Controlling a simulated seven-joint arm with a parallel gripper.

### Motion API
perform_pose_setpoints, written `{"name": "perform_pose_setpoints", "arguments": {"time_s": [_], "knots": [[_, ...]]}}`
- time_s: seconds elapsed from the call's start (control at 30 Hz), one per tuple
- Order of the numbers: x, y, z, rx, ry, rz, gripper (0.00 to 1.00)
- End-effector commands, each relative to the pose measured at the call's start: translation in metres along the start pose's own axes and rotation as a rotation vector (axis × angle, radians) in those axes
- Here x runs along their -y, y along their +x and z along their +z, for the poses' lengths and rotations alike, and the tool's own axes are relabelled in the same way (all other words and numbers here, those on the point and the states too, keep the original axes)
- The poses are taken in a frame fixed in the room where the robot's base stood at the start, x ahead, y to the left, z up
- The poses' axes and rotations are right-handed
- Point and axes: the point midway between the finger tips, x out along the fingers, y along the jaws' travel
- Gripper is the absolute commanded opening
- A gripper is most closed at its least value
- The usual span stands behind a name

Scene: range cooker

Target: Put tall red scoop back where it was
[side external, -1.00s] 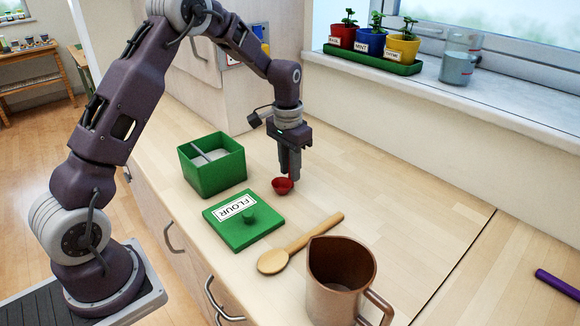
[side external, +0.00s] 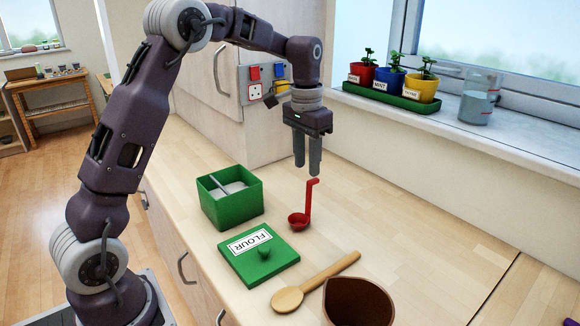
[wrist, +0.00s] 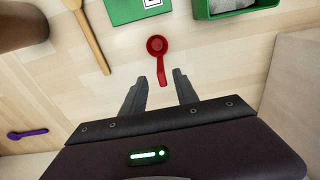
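The tall red scoop (side external: 309,207) stands upright on the counter, bowl down and handle up, to the right of the green flour box. It also shows in the wrist view (wrist: 157,47), in front of my fingers. My gripper (side external: 307,168) is above the scoop, fingers pointing down and apart. In the wrist view the open fingers (wrist: 160,92) have nothing between them that I can see held. The scoop's handle top is just below the fingertips.
The open green box (side external: 232,203) holds flour and a light-coloured utensil. Its green lid (side external: 270,268) labelled FLOUR lies in front. Herb pots (side external: 392,80) and a glass jar (side external: 478,100) are on the sill.

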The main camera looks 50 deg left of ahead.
Motion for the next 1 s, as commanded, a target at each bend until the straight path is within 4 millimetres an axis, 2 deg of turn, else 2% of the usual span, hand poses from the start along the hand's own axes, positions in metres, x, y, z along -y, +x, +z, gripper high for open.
{"name": "perform_pose_setpoints", "arguments": {"time_s": [0.13,0.17,0.27,0.33,0.43,0.5,0.6,0.63,0.7,0.8,1.0], "knots": [[-0.004,-0.008,0.005,-0.009,0.000,-0.001,0.36],[-0.007,-0.015,0.009,-0.021,0.001,-0.002,0.36],[-0.029,-0.053,0.044,-0.086,0.001,-0.008,0.36],[-0.050,-0.081,0.084,-0.148,0.001,-0.012,0.36],[-0.075,-0.104,0.151,-0.243,0.000,-0.014,0.36],[-0.089,-0.107,0.199,-0.309,0.002,-0.013,0.36],[-0.101,-0.096,0.252,-0.385,0.001,-0.007,0.36],[-0.103,-0.091,0.263,-0.402,0.002,-0.005,0.36],[-0.105,-0.082,0.282,-0.431,0.000,-0.002,0.36],[-0.107,-0.075,0.294,-0.450,-0.001,0.000,0.36],[-0.107,-0.074,0.295,-0.449,-0.002,0.000,0.36]]}}
